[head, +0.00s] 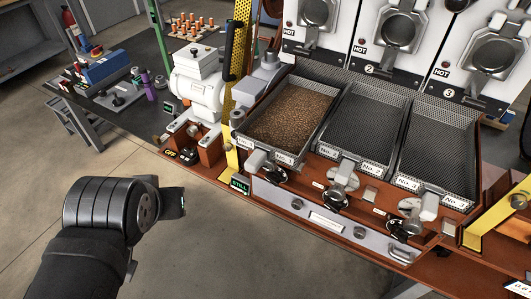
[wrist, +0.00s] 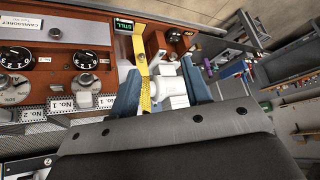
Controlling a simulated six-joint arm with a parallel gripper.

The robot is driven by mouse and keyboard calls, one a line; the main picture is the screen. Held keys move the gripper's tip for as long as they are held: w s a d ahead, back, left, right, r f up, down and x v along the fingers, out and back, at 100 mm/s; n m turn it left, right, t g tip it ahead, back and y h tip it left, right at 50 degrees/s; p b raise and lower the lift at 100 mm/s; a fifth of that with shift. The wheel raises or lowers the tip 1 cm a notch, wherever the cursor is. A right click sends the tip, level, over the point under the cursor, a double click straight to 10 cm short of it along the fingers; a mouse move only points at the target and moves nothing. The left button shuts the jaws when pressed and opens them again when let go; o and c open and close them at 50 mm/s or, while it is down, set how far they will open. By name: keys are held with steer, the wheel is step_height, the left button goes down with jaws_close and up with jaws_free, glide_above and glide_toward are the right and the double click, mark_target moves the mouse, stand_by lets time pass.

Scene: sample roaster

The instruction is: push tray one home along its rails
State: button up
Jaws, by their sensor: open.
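Tray one (head: 266,151) is a grey mesh-bottomed tray full of brown beans, the leftmost of three side by side on the wooden bench. Its front carries "No. 1" labels, and its back end lies below the leftmost white roaster front. I cannot tell how far along its rails it sits. In the wrist view a "No. 1" label (wrist: 62,103) shows at left; the tray is mostly hidden by my wrist. My gripper (head: 173,202) is over the floor at left, well apart from the tray. Its blue fingers (wrist: 160,75) are open in the wrist view, with no object held.
Empty trays two (head: 372,112) and three (head: 440,140) stand to the right. Knobs (head: 336,199) project below the tray fronts. A yellow post (head: 232,160), a "STILL" display (head: 239,186) and a white grinder (head: 198,88) stand left of tray one. The floor in front is clear.

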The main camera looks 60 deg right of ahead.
mark_target(268, 150)
steer(key=s+d+r+m+g, duration=0.1)
steer(key=d, duration=0.1)
steer(key=s+d+r+m+g+y, duration=0.1)
steer(key=d, duration=0.1)
steer(key=s+d+r+m+y, duration=0.1)
steer(key=d, duration=0.1)
steer(key=shift+s+d+r+m+g, duration=0.1)
steer(key=shift+s+d+m+g, duration=0.05)
steer(key=shift+s+m+g, duration=0.2)
jaws_close()
steer(key=s+d+r+m+g+y, duration=0.2)
steer(key=s+d+m+y, duration=0.1)
steer(key=s+d, duration=0.2)
steer(key=d+f, duration=0.4)
steer(key=f, duration=0.5)
steer(key=shift+s+d+f+m, duration=0.15)
steer(key=shift+s+d+m, duration=0.2)
steer(key=d, duration=0.7)
steer(key=shift+d, duration=0.25)
